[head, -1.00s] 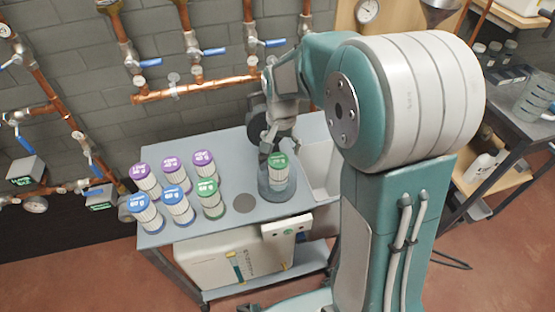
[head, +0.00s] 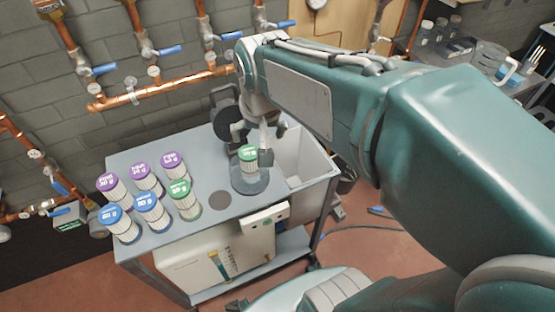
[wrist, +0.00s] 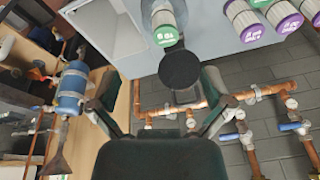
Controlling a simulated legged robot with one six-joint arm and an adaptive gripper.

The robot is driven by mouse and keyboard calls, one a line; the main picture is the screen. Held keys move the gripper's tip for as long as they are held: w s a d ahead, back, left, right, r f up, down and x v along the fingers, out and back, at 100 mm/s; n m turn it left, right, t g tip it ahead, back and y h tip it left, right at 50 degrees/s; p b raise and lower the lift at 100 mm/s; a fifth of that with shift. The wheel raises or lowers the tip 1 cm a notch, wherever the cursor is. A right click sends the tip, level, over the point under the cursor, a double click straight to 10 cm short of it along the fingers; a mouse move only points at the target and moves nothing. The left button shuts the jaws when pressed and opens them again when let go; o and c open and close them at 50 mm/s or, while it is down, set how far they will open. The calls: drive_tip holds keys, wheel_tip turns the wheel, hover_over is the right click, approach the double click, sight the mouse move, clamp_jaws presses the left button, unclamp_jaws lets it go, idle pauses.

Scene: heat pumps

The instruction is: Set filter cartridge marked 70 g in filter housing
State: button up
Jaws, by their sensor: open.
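A green-capped filter cartridge (head: 249,158) stands upright in the round, see-through filter housing (head: 250,187) on the cart. It also shows at the top of the wrist view (wrist: 165,32). Its label is too small to read for certain. My gripper (head: 264,136) is just behind the cartridge in the head view. In the wrist view, its two fingers (wrist: 160,82) are spread wide with nothing between them. A black round lid (wrist: 180,68) stands raised behind the housing, close beyond the fingers.
Several purple-, blue- and green-capped cartridges (head: 151,212) stand on the cart's left side. A white open bin (head: 305,160) is right of the housing. Copper pipes with blue-handled valves (head: 145,94) run along the wall behind. A flat grey disc (head: 220,202) lies left of the housing.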

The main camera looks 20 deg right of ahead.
drive_tip(key=s+n+t, duration=0.2)
drive_tip(key=s+n, duration=0.1)
drive_tip(key=s, duration=0.7)
drive_tip(key=shift+r+t, duration=0.3)
drive_tip(key=shift+r, duration=0.15)
drive_tip(key=shift+d, duration=0.15)
